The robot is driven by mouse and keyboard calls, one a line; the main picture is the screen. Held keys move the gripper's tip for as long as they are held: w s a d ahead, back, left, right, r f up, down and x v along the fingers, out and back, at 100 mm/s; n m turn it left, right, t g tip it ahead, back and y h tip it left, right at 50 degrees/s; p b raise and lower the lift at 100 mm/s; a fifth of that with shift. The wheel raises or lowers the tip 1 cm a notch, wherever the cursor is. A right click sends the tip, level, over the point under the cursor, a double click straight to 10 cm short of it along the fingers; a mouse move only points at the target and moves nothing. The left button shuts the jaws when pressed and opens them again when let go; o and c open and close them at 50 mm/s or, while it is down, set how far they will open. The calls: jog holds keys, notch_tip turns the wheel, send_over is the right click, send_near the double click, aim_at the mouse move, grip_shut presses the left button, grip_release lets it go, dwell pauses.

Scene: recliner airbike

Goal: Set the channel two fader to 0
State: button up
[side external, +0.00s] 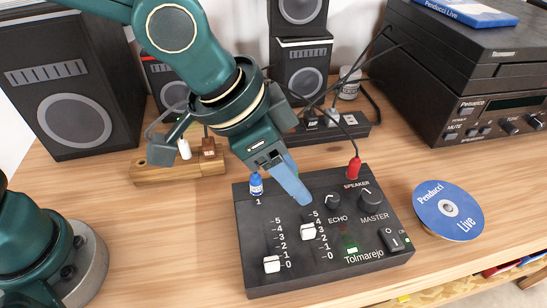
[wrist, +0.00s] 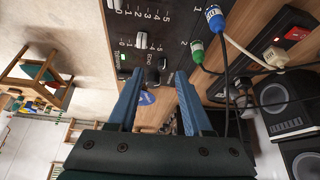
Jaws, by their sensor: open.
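The black mixer (side external: 345,268) lies on the wooden table. Its channel two fader (side external: 308,231) has a white cap near the 3 mark. This cap also shows in the wrist view (wrist: 141,40). The channel one fader (side external: 271,264) sits at 0; its cap is at the top edge of the wrist view (wrist: 115,4). My gripper (side external: 304,203) points down over the mixer, near the 5 end of the channel two scale, apart from the cap. In the wrist view its blue fingers (wrist: 158,80) are spread with nothing between them. Fingertip height above the panel is unclear.
Echo knob (side external: 332,201), master knob (side external: 371,199) and red speaker plug (side external: 354,167) are close right of my gripper. A blue plug (side external: 256,184) stands at the mixer's back left. A CD (side external: 449,210) lies to the right. Cables and a power strip (side external: 325,132) are behind.

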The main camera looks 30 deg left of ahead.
aim_at(308, 229)
jog(key=shift+m+g, duration=0.5)
jog(key=s+d+f, duration=0.2)
jog(key=f, duration=0.1)
jog(key=shift+s+d+f, duration=0.1)
jog(key=shift+s+f, duration=0.05)
jog(key=shift+x, duration=2.3)
grip_shut()
